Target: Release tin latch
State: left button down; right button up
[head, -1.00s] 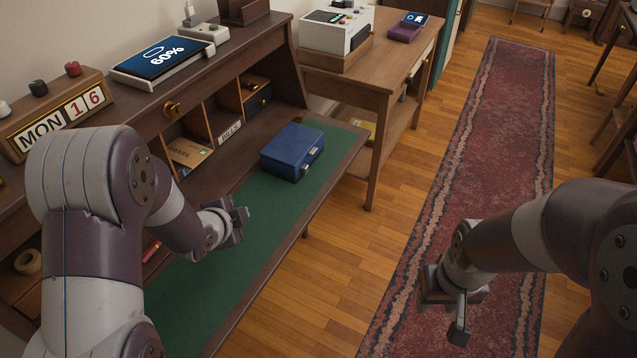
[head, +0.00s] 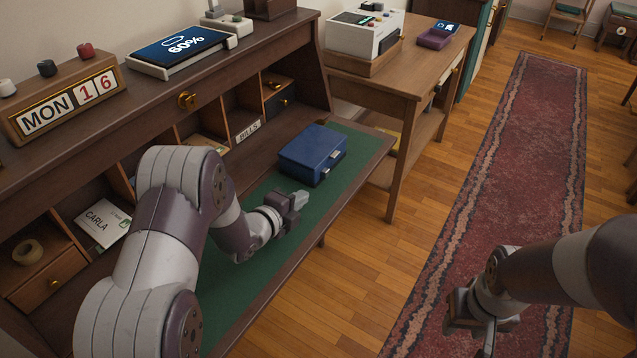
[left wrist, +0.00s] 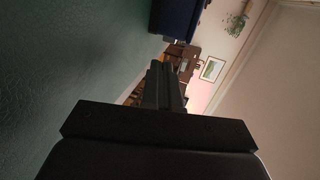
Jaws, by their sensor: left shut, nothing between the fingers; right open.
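The blue tin (head: 311,154) sits closed on the green desk mat, toward its far right end. Its small metal latch (head: 330,172) is on the side facing the front edge of the desk. My left gripper (head: 300,199) is shut and empty, just above the mat and a short way in front of the tin, not touching it. In the left wrist view the shut fingers (left wrist: 163,85) point toward the tin (left wrist: 178,18), whose lower part shows at the top. My right gripper (head: 470,335) is open over the rug, clear of the desk, its tips partly cut off.
The green mat (head: 345,185) is clear around the tin. Pigeonholes with a "BILLS" label (head: 247,131) and small drawers stand behind it. A calendar (head: 70,105) and a tablet (head: 180,50) are on the upper shelf. A side table (head: 408,75) with a white machine stands beyond.

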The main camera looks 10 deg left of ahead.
aim_at(326, 176)
pick_arm(q)
jog(key=x, duration=0.5)
jog(key=r+x, duration=0.1)
jog(key=x, duration=0.2)
jog(key=shift+w+d+f, duration=0.1)
jog(key=shift+w+d, duration=0.1)
jog(key=shift+w, duration=0.2)
jog(key=shift+b+x, duration=0.9)
jog(key=shift+b, duration=0.1)
jog(key=shift+w+d, duration=0.1)
jog(key=shift+w, duration=0.2)
jog(key=shift+r, duration=0.3)
